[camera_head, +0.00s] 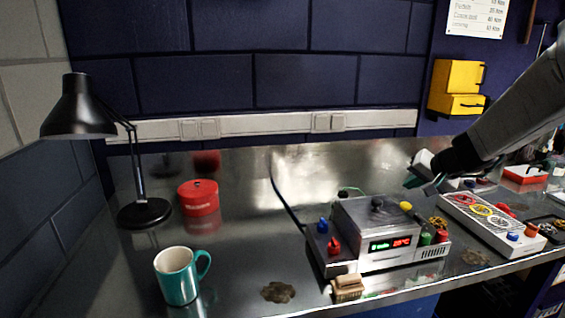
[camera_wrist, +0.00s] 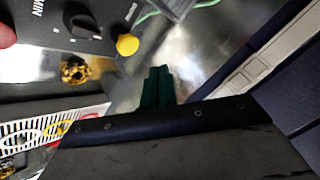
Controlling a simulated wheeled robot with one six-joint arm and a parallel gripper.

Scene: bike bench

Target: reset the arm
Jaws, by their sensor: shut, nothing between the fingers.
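My gripper (camera_head: 412,181) hangs at the end of my arm, which comes in from the right edge of the head view. It is above the bench, behind and to the right of the grey control box. In the wrist view its green fingers (camera_wrist: 157,87) are together with nothing between them. They point toward the bare metal bench top.
The control box (camera_head: 378,235) with a lit display stands below and left of my gripper. A white panel (camera_head: 490,222) with coloured ovals lies to the right. A teal mug (camera_head: 176,277), red tin (camera_head: 199,198) and black lamp (camera_head: 145,212) stand left. The bench's back middle is clear.

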